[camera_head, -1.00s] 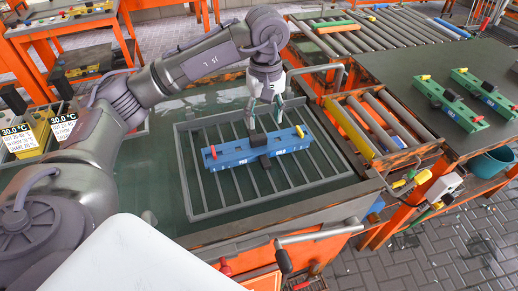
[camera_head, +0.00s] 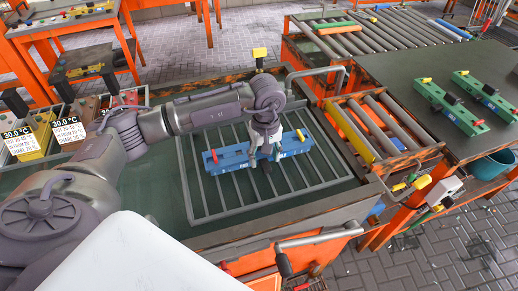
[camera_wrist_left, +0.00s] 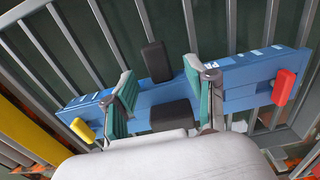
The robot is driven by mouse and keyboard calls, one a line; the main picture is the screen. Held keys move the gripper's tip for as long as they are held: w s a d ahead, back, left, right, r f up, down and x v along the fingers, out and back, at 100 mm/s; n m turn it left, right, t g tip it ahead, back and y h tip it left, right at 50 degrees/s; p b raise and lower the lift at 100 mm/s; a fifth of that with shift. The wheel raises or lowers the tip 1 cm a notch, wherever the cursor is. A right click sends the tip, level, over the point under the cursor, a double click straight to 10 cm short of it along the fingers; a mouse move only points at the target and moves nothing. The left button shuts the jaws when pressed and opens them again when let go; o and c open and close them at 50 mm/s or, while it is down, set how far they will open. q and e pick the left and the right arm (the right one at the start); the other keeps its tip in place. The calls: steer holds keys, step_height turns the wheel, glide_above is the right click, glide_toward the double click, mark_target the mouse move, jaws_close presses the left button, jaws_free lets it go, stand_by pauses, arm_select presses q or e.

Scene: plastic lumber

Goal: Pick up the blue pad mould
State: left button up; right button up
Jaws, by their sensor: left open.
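The blue pad mould (camera_head: 232,157) lies on the grey slatted rack (camera_head: 190,184). It has a red knob at one end, a yellow knob at the other and black blocks at its middle. My left gripper (camera_head: 265,157) is down at the middle of the mould and hides part of it. In the left wrist view the mould (camera_wrist_left: 245,75) runs across below the fingers, and the gripper (camera_wrist_left: 158,80) is open, its two fingers spread apart with the black blocks seen between them. I cannot tell whether the fingers touch the mould. My right gripper is not in view.
Two green moulds (camera_head: 450,107) lie on the dark table at right. A roller conveyor (camera_head: 385,125) stands beside the rack. A grey bar handle (camera_head: 320,238) runs along the front edge. Boxes with temperature labels (camera_head: 28,138) stand at left.

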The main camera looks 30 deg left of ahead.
arm_select(q)
steer(key=shift+w+f, duration=0.1)
steer(key=shift+f, duration=1)
jaws_close()
steer(key=shift+w+r, duration=0.1)
steer(key=shift+r, duration=0.05)
